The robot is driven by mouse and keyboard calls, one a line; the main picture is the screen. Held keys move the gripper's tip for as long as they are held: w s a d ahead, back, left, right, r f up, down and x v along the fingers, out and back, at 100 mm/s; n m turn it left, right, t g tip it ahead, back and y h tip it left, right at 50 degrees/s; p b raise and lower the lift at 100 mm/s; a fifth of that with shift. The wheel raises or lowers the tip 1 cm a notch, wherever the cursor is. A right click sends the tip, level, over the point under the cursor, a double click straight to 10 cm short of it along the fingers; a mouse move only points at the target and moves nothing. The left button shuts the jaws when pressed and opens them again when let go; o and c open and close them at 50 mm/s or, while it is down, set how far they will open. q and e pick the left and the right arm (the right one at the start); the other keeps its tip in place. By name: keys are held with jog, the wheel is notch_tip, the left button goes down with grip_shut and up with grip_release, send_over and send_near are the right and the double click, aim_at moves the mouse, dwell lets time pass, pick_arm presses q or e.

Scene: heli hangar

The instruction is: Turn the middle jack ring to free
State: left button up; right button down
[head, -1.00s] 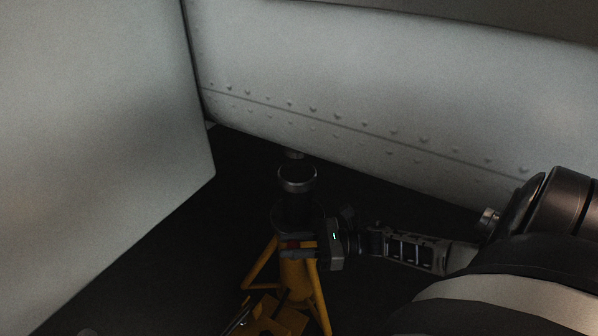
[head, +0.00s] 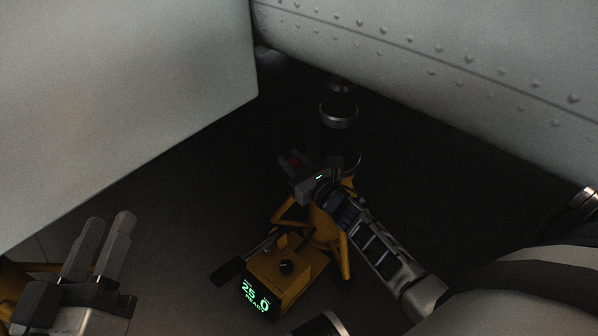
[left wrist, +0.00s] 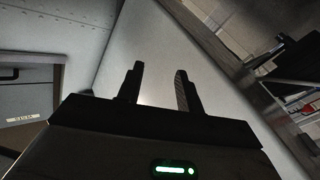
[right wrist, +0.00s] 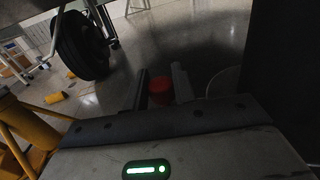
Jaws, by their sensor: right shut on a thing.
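A jack (head: 323,225) with yellow legs and a dark column stands in the middle of the head view, a silver band (head: 338,118) near its top. My right gripper (head: 296,168) is at the left side of the column, shut on a small red part (head: 294,160). The red part also shows between the fingers in the right wrist view (right wrist: 160,88). I take it as a tab of the jack ring; the ring itself is mostly hidden by the gripper and darkness. My left gripper (head: 108,230) is open and empty at the lower left.
A yellow box (head: 285,272) with a dark knob and a green display reading 25.0 READY sits at the jack's foot, a dark lever (head: 232,268) beside it. A pale riveted hull (head: 440,50) hangs above. A pale panel (head: 110,100) fills the upper left. A wheel (right wrist: 80,45) stands farther off.

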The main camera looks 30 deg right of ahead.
pick_arm(q)
jog(key=shift+w+a+r+m+t+b, duration=0.15)
jog(key=shift+w+r+m+t+b, duration=0.2)
jog(key=shift+r+m+t, duration=0.35)
pick_arm(e)
jog(key=shift+w+m+h, duration=0.5)
jog(key=shift+w+h, duration=0.1)
jog(key=shift+h, duration=0.2)
jog(key=c, duration=1.2)
grip_release()
jog(key=shift+s, duration=0.15)
